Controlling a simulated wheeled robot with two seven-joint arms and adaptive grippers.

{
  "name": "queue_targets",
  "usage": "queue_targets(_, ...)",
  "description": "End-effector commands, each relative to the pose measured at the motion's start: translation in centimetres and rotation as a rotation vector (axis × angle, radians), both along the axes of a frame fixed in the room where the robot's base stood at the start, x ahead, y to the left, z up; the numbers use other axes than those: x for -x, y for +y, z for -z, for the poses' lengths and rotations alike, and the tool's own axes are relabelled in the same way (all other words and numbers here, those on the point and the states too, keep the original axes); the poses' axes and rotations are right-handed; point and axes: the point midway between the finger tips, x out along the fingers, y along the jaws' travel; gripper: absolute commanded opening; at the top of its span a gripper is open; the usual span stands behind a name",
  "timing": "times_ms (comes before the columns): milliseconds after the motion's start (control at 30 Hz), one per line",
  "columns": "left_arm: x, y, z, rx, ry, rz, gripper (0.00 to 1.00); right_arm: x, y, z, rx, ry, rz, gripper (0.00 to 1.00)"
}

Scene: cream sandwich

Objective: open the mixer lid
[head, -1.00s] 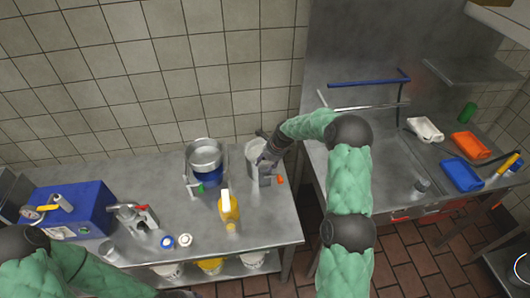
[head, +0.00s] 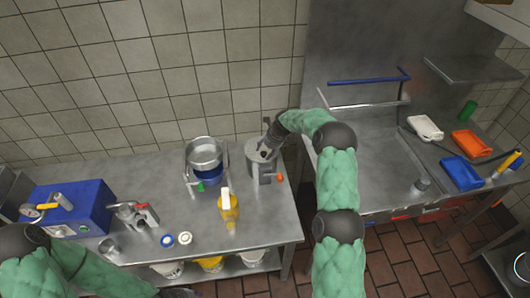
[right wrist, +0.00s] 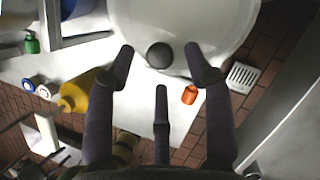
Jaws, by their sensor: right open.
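The mixer (head: 265,172) is a grey metal machine with an orange knob, near the right end of the steel counter. Its round pale lid (right wrist: 205,18) fills the top of the right wrist view, with a dark round knob (right wrist: 160,55) near its edge. The lid looks closed. My right gripper (right wrist: 158,48) is open, with its fingertips on either side of the dark knob and apart from it. In the head view the right gripper (head: 266,150) is over the mixer, partly hiding its top. My left gripper (head: 180,293) is barely visible at the bottom edge.
A pot on a stand (head: 205,155) and a yellow bottle (head: 229,210) stand left of the mixer. A blue box (head: 75,208) is at the counter's left. A sink (head: 375,165) with trays is on the right. A floor gap separates the two counters.

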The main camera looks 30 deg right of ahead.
Motion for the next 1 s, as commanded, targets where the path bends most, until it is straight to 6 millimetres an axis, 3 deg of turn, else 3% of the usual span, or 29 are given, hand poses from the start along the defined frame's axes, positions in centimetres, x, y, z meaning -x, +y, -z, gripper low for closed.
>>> queue_targets(200, 0.0, 0.0, 0.1, 0.0, 0.0, 0.0, 0.4, -0.6, 0.3, 1.5, 0.001, 0.0, 0.0, 0.53)
queue_targets(500, 0.0, 0.0, 0.1, 0.0, 0.0, 0.0, 0.4, -0.6, 0.3, 1.6, 0.0, -0.001, 0.0, 0.53)
queue_targets(567, 0.0, 0.0, 0.1, 0.0, 0.0, 0.0, 0.4, -0.6, 0.3, 1.6, 0.0, -0.001, 0.0, 0.41)
queue_targets(700, 0.0, 0.0, 0.1, 0.0, 0.0, 0.0, 0.4, -0.6, 0.3, 1.6, 0.0, -0.001, 0.0, 0.02)
queue_targets(1000, 0.0, 0.0, -0.1, 0.0, 0.0, 0.0, 0.4, -0.5, 0.4, 1.4, -0.003, 0.008, 0.0, 0.0)
